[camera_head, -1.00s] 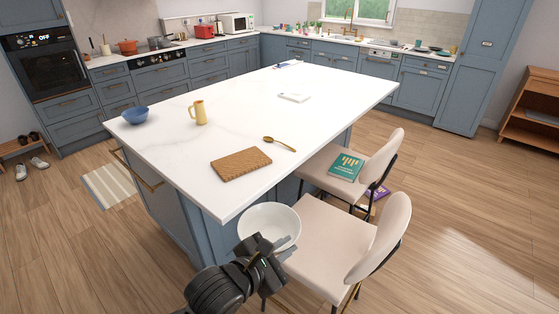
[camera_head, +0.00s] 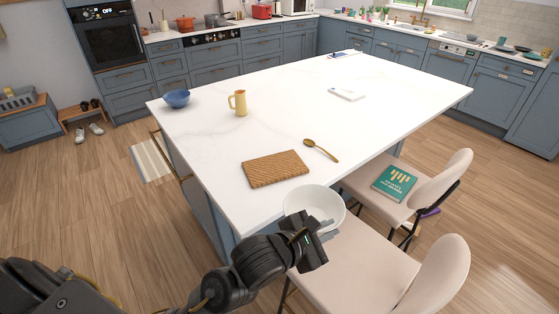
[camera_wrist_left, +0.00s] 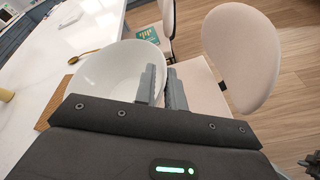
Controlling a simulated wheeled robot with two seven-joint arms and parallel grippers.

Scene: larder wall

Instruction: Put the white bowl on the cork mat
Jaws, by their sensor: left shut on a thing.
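The white bowl (camera_head: 314,203) is held upright at the near corner of the island by my left gripper (camera_head: 322,230), which is shut on its near rim. In the left wrist view the bowl (camera_wrist_left: 108,70) shows beyond the two grey fingers (camera_wrist_left: 162,88), which pinch its rim. The cork mat (camera_head: 275,169) is a brown textured rectangle lying on the white worktop, left of and beyond the bowl. It is bare in the head view. Part of the mat (camera_wrist_left: 58,100) shows at the left in the wrist view, partly hidden by the bowl.
A wooden spoon (camera_head: 321,150), a yellow jug (camera_head: 238,103), a blue bowl (camera_head: 176,98) and a white pad (camera_head: 346,94) are on the island (camera_head: 290,115). Two cream chairs (camera_head: 443,277) stand at its right side, one with a green book (camera_head: 394,182) on its seat.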

